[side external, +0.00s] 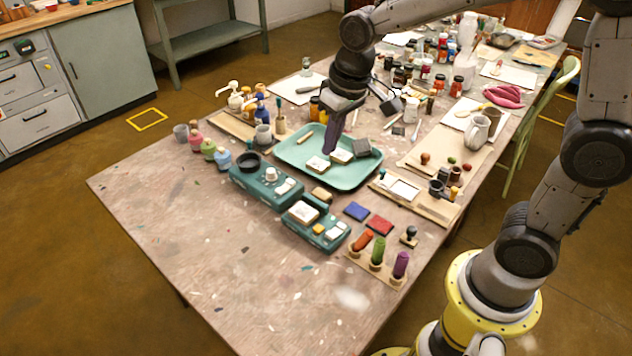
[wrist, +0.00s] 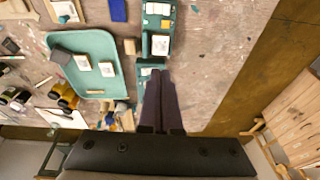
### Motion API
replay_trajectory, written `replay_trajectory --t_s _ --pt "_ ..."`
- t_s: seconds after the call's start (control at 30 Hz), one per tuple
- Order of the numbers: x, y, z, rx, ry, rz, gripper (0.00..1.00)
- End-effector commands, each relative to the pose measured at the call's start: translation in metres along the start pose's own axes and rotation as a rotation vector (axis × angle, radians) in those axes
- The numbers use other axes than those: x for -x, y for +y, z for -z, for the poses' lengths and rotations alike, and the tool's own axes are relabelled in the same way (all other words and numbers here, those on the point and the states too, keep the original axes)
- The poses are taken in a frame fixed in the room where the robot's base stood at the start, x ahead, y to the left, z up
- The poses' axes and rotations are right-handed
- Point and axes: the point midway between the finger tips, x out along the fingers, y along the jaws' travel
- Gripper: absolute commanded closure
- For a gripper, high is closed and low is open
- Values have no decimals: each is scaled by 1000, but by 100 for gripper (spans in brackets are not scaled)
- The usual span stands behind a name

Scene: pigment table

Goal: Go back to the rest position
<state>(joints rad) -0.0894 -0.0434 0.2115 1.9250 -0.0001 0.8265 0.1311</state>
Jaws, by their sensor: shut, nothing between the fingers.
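My gripper (side external: 331,147) hangs pointing down above the green tray (side external: 290,150) in the side view. Its dark fingers are together with nothing between them. In the wrist view the fingers of my gripper (wrist: 160,76) also lie side by side, over the table beside the teal devices. The tray (wrist: 119,76) holds two pale-topped blocks, a dark grey block (side external: 362,146) and a small tan piece. I cannot tell the exact height of the fingertips above the tray.
Two teal devices (side external: 262,186) stand in front of the tray. Blue (side external: 356,211) and red (side external: 379,226) pads and a stand of coloured rolls lie to the right. Bottles and jars crowd the back. The table's front left (side external: 190,240) is clear.

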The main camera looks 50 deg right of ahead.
Motion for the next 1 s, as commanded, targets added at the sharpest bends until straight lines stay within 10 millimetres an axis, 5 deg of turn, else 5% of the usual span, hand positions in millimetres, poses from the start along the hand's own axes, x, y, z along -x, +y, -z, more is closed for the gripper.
replay_trajectory --t_s 0.03,0.2,0.37,0.67,1.0 --pt "24 5 -9 -8 51 4 100" --pt "76 20 -52 -16 174 8 100" --pt "104 30 -104 -13 267 4 100" --pt "95 39 -178 24 301 -10 100" --pt "88 39 -184 47 270 -14 100"
